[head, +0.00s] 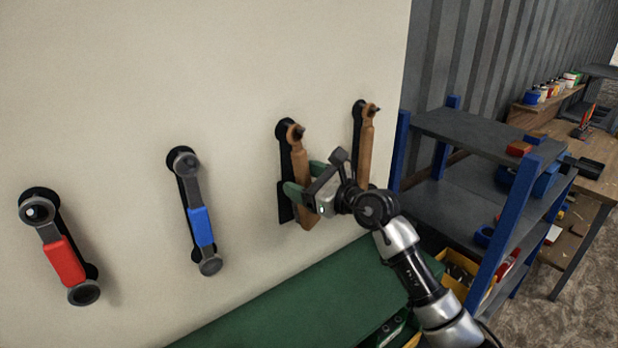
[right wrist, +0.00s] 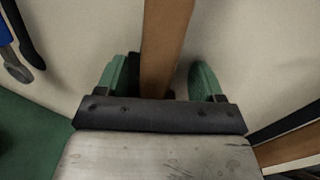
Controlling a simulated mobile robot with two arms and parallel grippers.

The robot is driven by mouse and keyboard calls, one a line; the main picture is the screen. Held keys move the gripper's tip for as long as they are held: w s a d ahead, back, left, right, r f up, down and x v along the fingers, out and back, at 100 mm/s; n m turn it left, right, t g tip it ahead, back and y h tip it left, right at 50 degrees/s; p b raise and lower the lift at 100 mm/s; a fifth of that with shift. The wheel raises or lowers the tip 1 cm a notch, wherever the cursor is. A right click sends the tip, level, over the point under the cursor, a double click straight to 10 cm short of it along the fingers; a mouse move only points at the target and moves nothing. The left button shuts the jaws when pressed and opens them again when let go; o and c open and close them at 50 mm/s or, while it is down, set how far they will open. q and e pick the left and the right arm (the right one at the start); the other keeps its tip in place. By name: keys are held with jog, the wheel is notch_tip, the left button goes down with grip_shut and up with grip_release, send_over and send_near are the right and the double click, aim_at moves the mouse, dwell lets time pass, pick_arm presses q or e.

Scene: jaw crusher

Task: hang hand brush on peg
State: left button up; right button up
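The wooden hand brush (head: 301,158) is upright against the wall, its top end at a dark peg (head: 297,132). Part of its lower end is hidden by my gripper. My right gripper (head: 304,182) has its green fingers on either side of the brush's lower part. In the right wrist view the wooden handle (right wrist: 166,45) runs between the spread fingers (right wrist: 161,80), with a clear gap on its right side. The gripper is open around the handle. My left gripper is not in view.
A second wooden brush (head: 366,145) hangs close by to the right. A blue-handled tool (head: 201,227) and a red-handled tool (head: 65,262) hang to the left. A green bench top (head: 310,295) lies below. A blue-framed shelf (head: 480,135) stands at right.

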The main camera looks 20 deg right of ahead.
jog(key=shift+w+r, duration=0.1)
jog(key=shift+r, duration=0.1)
jog(key=shift+d, duration=0.1)
jog(key=shift+d+r, duration=0.1)
jog(key=shift+r, duration=0.1)
jog(key=shift+d, duration=0.1)
jog(key=shift+d+f, duration=0.1)
jog(key=shift+f, duration=0.05)
jog(key=b+v, duration=0.4)
jog(key=v, duration=0.6)
jog(key=shift+s+f, duration=0.25)
jog(key=shift+s, duration=0.1)
